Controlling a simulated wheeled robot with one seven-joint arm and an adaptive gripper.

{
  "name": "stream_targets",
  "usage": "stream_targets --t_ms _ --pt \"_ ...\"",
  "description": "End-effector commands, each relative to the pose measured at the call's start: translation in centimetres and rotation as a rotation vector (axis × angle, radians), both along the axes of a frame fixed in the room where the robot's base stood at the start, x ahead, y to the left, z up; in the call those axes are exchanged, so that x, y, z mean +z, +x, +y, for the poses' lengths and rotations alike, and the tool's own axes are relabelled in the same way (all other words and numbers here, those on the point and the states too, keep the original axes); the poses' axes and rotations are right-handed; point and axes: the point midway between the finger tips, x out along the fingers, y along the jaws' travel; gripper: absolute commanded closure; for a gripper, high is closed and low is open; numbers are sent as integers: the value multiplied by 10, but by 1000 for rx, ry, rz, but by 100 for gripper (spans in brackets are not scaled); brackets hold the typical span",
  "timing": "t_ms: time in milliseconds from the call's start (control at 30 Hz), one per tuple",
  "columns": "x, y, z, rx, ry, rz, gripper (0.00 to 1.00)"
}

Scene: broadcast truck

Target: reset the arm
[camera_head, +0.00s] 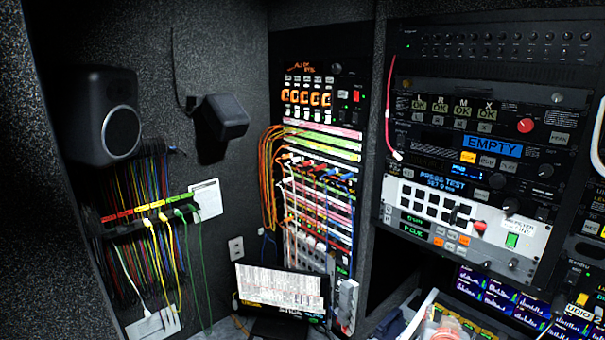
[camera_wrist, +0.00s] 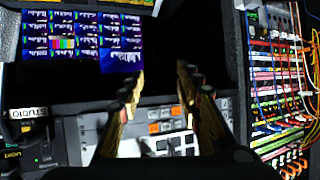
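My gripper (camera_wrist: 159,78) shows in the wrist view, its two fingers reaching up the picture from the bottom. The fingertips stand apart with a clear gap between them, and nothing is held. Behind them are a dark screen area and a grey button panel (camera_wrist: 166,143); I cannot tell how far off these are. The wrist picture looks upside down, as its lettering is inverted. I cannot make out my arm or gripper in the head view.
An equipment rack (camera_head: 476,130) fills the right. A patch bay (camera_head: 318,200) with many coloured cables stands mid-picture, also in the wrist view (camera_wrist: 276,75). A small monitor (camera_head: 280,288) stands below it. A black speaker (camera_head: 103,115) and hanging cables (camera_head: 150,255) are at left.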

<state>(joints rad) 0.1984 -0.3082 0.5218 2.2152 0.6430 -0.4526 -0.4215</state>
Motion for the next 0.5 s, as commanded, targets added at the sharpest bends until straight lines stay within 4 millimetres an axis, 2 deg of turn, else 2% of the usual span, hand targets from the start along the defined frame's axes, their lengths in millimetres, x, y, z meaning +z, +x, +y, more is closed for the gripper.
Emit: stream_targets --t_ms 100,167,267,400,500 --pt "-31 -15 50 124 136 111 66" --pt "-47 -29 74 181 194 179 66" --pt "-72 -62 112 266 270 299 66" --pt "-106 -124 150 355 324 482 66" --pt "-126 -168 162 389 323 594 66"
